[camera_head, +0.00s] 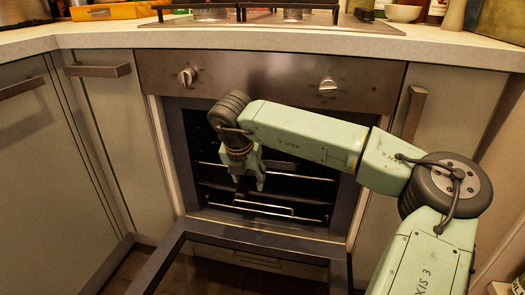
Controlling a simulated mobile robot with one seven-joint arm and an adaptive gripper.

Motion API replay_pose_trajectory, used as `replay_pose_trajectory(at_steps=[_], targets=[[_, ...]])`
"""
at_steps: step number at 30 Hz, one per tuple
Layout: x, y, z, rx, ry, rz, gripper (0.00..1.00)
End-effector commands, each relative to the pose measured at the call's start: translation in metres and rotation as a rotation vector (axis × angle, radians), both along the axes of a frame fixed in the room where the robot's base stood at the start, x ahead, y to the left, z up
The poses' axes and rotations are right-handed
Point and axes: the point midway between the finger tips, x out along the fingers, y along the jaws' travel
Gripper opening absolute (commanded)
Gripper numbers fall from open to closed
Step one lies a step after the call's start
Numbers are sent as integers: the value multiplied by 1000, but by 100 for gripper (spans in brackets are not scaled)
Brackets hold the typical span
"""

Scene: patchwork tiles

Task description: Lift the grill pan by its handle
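My gripper (249,182) hangs down at the opening of the oven (180,150), in front of its racks. Its two pale green fingertips look apart, with nothing seen between them. I cannot clearly make out the grill pan or its handle. A dark flat shape (284,163) inside the oven, right of my gripper, may be part of it, but it is too dark to tell. My gripper and arm hide part of the oven's inside.
The oven door (172,256) is open and folded down in front. Wire racks (290,176) cross the cavity, and a bent wire piece (265,207) shows low inside. Cabinets flank the oven. The worktop (100,38) above carries a hob and several items.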

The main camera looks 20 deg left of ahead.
Motion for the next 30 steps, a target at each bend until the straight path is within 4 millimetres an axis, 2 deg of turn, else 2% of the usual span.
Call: replay_pose_trajectory(at_steps=[2,19,30], targets=[[0,0,0,0,0,0,38],[0,0,0,0,0,0,0],[0,0,0,0,0,1,0]])
